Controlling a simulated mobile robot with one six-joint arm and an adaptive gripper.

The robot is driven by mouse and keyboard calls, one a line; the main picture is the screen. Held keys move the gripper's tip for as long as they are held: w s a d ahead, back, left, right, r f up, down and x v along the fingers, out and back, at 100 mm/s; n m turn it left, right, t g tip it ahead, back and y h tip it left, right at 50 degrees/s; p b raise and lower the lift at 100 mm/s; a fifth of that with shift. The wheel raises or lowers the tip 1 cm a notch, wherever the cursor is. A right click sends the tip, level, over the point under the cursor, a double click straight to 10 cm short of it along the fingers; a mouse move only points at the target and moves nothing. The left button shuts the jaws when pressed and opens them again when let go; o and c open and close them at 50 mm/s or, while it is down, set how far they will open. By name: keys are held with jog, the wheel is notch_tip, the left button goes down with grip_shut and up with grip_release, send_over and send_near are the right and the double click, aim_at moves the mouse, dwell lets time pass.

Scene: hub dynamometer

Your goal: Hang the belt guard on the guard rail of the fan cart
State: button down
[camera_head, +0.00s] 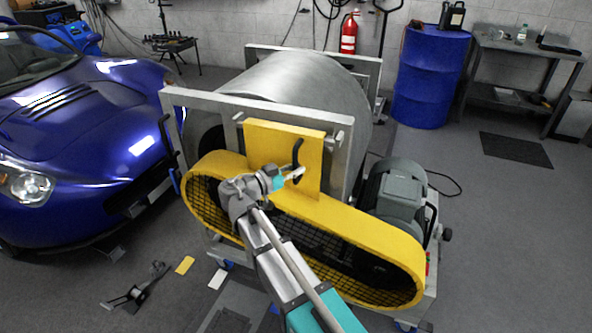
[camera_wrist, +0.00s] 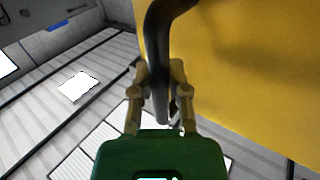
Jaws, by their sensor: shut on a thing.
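The yellow belt guard (camera_head: 345,233) is a long rounded housing with black mesh and a flat upright plate (camera_wrist: 250,80) on top. It stands in front of the fan cart (camera_head: 174,97), close against its grey frame. Short grey ends of the guard rail (camera_head: 339,135) show on both sides of the plate's upper part. The plate hides the rail between them, so I cannot tell whether the guard rests on it. My gripper (camera_head: 297,175) is shut on the black handle (camera_head: 297,152) on the plate's face. In the wrist view the fingers (camera_wrist: 160,95) flank the handle (camera_wrist: 158,50).
A large grey drum (camera_head: 305,85) fills the cart behind the plate. A grey motor (camera_head: 396,190) sits right of the guard. A blue car (camera_head: 85,130) stands close on the left. A blue barrel (camera_head: 430,80) and a workbench (camera_head: 530,50) are at the back right. Open floor lies at the right.

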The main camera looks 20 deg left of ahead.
jog(key=shift+f, duration=0.15)
dwell(0.3)
jog(key=c, duration=0.5)
grip_release()
jog(key=shift+c, duration=0.2)
jog(key=shift+s+a, duration=0.1)
jog(key=shift+s, duration=0.1)
jog(key=v, duration=1.1)
jog(key=shift+s+a, duration=0.2)
jog(key=shift+a, duration=0.05)
jog(key=shift+s, duration=0.1)
